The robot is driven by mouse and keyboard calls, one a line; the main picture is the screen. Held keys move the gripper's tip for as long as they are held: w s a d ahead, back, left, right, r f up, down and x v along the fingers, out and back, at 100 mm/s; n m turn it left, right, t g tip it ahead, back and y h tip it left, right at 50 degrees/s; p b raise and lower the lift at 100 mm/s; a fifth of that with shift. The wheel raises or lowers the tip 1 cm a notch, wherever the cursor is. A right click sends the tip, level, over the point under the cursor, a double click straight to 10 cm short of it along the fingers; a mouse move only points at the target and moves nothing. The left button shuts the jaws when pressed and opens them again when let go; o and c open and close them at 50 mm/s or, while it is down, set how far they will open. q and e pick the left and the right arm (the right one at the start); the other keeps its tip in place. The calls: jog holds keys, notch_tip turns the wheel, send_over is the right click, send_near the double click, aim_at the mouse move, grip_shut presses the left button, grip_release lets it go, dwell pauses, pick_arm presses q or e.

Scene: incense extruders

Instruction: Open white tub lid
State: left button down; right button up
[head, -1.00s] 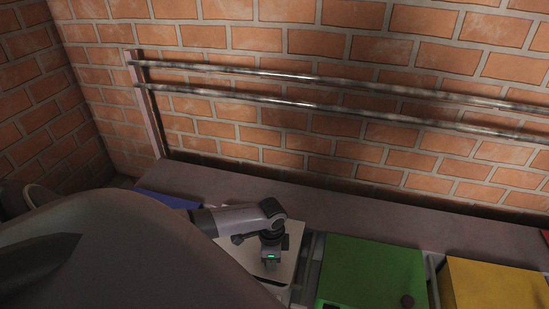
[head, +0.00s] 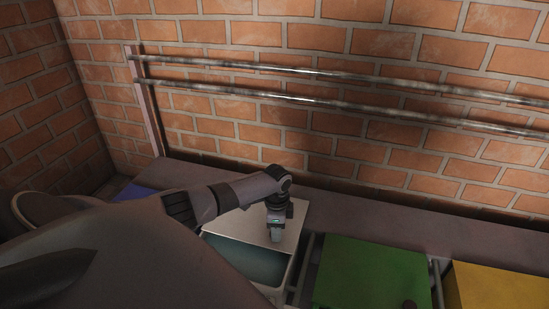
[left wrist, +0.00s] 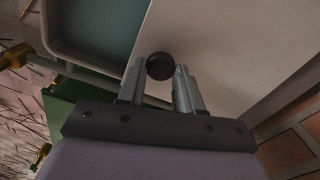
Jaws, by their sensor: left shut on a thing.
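The white tub (head: 299,268) stands at the lower middle of the head view with its teal inside showing. Its white lid (head: 236,223) is raised over the back part of the opening. In the left wrist view the pale lid (left wrist: 235,50) fills the upper right, and the tub's rim (left wrist: 57,50) and teal inside show at upper left. My left gripper (head: 276,238) is at the lid's front part. Its fingers are shut on the lid's round black knob (left wrist: 160,66). My right gripper is in neither view.
A green lid (head: 370,275) and a yellow lid (head: 500,285) lie to the right of the tub. A blue one (head: 135,192) is at the left, partly behind my arm. Two metal rails (head: 340,76) run along the brick wall behind the ledge (head: 390,222).

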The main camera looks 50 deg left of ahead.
pick_arm(q)
jog(key=shift+w+a+b, duration=0.3)
jog(key=shift+w+b, duration=0.05)
jog(key=shift+w, duration=0.3)
jog(key=shift+w+a+b, duration=0.3)
jog(key=shift+w, duration=0.3)
jog(key=shift+w+a+b, duration=0.45)
jog(key=shift+w+a, duration=0.05)
jog(key=shift+w, duration=0.4)
jog(key=shift+w+a, duration=0.3)
jog(key=shift+w, duration=0.25)
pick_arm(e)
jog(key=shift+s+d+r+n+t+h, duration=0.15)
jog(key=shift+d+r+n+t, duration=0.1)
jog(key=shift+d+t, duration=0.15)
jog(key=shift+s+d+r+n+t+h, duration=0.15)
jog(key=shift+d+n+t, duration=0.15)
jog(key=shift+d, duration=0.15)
pick_arm(q)
jog(key=shift+w+a, duration=0.1)
jog(key=c, duration=0.7)
grip_release()
jog(key=shift+c, duration=0.2)
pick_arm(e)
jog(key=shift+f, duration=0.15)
pick_arm(q)
jog(key=shift+r, duration=0.1)
